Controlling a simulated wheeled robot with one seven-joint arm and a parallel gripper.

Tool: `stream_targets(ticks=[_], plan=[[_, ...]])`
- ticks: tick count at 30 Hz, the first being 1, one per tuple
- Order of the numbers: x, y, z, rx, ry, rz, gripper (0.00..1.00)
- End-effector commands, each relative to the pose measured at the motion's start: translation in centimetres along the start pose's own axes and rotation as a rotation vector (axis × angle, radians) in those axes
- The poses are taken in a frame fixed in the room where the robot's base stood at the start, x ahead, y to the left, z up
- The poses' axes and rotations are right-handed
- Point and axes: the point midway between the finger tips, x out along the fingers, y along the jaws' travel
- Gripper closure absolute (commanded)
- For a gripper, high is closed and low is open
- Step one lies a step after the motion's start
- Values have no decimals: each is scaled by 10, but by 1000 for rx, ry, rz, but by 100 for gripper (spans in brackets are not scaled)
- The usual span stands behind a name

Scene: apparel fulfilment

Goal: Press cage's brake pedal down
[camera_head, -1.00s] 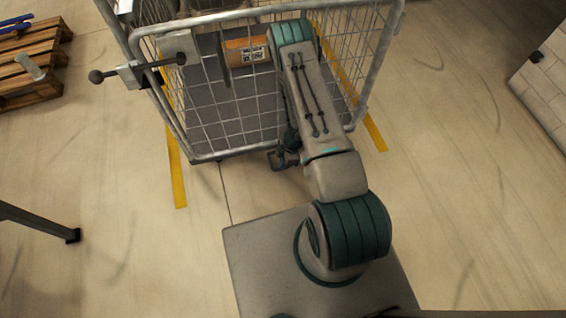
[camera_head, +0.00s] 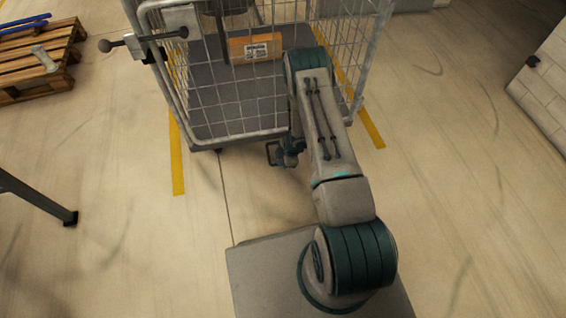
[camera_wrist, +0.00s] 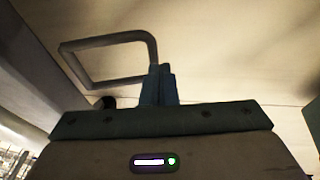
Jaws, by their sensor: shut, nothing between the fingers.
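The cage (camera_head: 228,137) is a grey wire roll cage standing in front of me. A dark rectangular loop (camera_head: 272,154), which looks like its brake pedal, sits low at the front, right of the cage's middle. My gripper (camera_head: 290,160) is right beside the loop on its right, partly hidden under my arm. In the wrist view the loop (camera_wrist: 105,40) is at upper left, and my gripper (camera_wrist: 160,70) is shut and empty, its tips overlapping the loop's right end. I cannot tell whether they touch.
An orange-brown box (camera_head: 240,50) is inside the cage. Yellow tape (camera_head: 177,165) marks the floor on both sides. A wooden pallet (camera_head: 30,70) lies at far left, a dark leg (camera_head: 40,203) at left, and a white brick-patterned block (camera_head: 545,90) at right. The floor between is clear.

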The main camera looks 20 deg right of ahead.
Motion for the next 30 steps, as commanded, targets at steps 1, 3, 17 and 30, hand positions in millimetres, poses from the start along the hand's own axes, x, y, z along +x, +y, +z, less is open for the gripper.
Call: stream_targets(ticks=[1, 3, 17, 30], plan=[[4, -1, 0, -1, 0, 0, 100], [7, -2, 1, -1, 0, -1, 100], [16, -5, 5, 0, -1, -2, 100], [13, -7, 6, 3, -4, -4, 100]])
